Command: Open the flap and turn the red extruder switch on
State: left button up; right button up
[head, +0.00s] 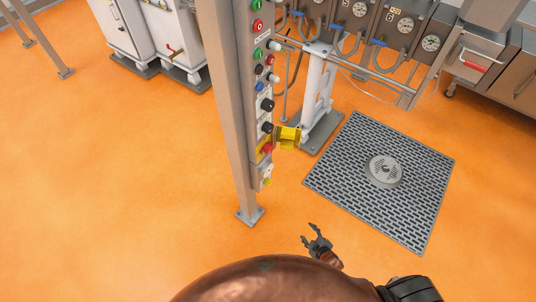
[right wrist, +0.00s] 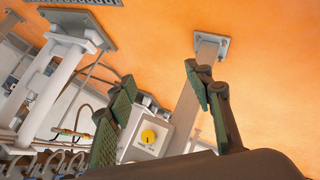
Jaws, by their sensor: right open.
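The yellow flap (head: 288,137) sticks out to the right from the low part of a button panel on a post, so it looks swung open. The red extruder switch (head: 267,148) shows on a yellow backing just left of the flap. My right gripper (head: 318,240) is open and empty, below and to the right of the flap and apart from it. Its two green-padded fingers also show in the right wrist view (right wrist: 160,78), spread apart. The flap and red switch cannot be made out there. My left gripper is not in view.
The post (head: 228,110) carries several buttons and knobs above the flap. A yellow knob on a light plate (right wrist: 149,136) shows between my fingers. A floor grate (head: 345,205) lies to the right. Gauges and hoses (head: 390,30) stand behind. Orange floor is clear around the post.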

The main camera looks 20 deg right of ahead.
jog(key=w+a+r+n+t+y+b, duration=0.1)
jog(key=w+r+n+t+b, duration=0.15)
jog(key=w+r, duration=0.35)
jog(key=w+a+r+n+t+b, duration=0.25)
jog(key=w+r, duration=0.25)
jog(key=w, duration=0.4)
jog(key=n+t+y+b, duration=0.5)
jog(key=n+b, duration=0.4)
jog(key=n, duration=0.4)
send_near(271, 151)
jog(key=w, duration=0.2)
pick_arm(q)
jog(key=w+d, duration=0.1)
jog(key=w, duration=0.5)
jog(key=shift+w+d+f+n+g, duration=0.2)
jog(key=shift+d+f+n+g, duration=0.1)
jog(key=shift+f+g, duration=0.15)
pick_arm(e)
jog(key=shift+a+r+x, duration=0.15)
jog(key=shift+a+x, duration=0.05)
jog(key=shift+x, duration=1.8)
jog(key=shift+a+r+x, duration=0.15)
jog(key=shift+r+x, duration=0.05)
jog(key=shift+x, duration=1.75)
jog(key=shift+s, duration=0.2)
jog(key=shift+c, duration=0.7)
jog(key=c, duration=1)
